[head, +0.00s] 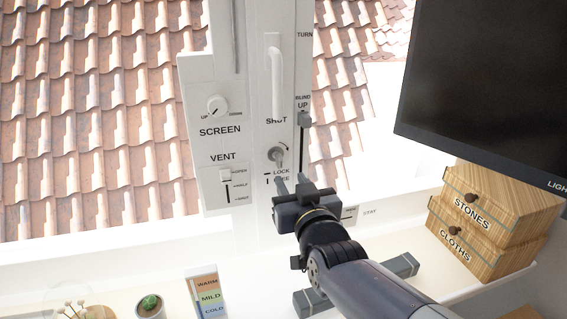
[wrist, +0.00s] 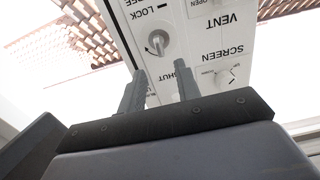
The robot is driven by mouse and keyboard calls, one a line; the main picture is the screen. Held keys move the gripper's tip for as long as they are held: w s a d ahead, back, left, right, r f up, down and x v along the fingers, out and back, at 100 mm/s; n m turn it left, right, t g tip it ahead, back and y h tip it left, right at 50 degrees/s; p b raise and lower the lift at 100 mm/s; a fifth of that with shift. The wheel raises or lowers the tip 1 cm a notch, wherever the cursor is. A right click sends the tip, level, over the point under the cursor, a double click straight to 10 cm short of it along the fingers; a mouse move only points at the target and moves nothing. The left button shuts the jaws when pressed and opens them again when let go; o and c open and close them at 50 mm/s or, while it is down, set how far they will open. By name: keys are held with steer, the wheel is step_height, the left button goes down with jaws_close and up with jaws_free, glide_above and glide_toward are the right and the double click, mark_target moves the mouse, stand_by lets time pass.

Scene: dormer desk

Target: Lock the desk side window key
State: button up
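The window key (head: 277,155) is a small grey metal key in a round lock on the white window post, above the printed words LOCK and FREE. It also shows in the wrist view (wrist: 157,43), upside down, beyond my fingertips. Its grip hangs roughly downward in the head view; I cannot tell which mark it is set to. My gripper (head: 292,183) is just below the key, pointing up at the post. In the wrist view its two fingers (wrist: 161,82) are apart with nothing between them. It partly covers the FREE label.
Left of the key are the SCREEN knob (head: 217,105) and VENT slider (head: 226,175). A white handle (head: 276,80) is above, and the BLIND slider (head: 304,119) is to the right. A monitor (head: 485,90), wooden boxes (head: 490,215) and a cactus (head: 149,305) are around.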

mark_target(281, 164)
steer(key=shift+w+a+p, duration=0.25)
steer(key=shift+w+a, duration=0.05)
steer(key=shift+w, duration=1.1)
steer(key=shift+w+a+p, duration=0.25)
steer(key=shift+w, duration=1.2)
steer(key=shift+w+a+p, duration=0.25)
steer(key=shift+w+a, duration=0.05)
steer(key=shift+w, duration=1.1)
steer(key=shift+c, duration=0.3)
jaws_close()
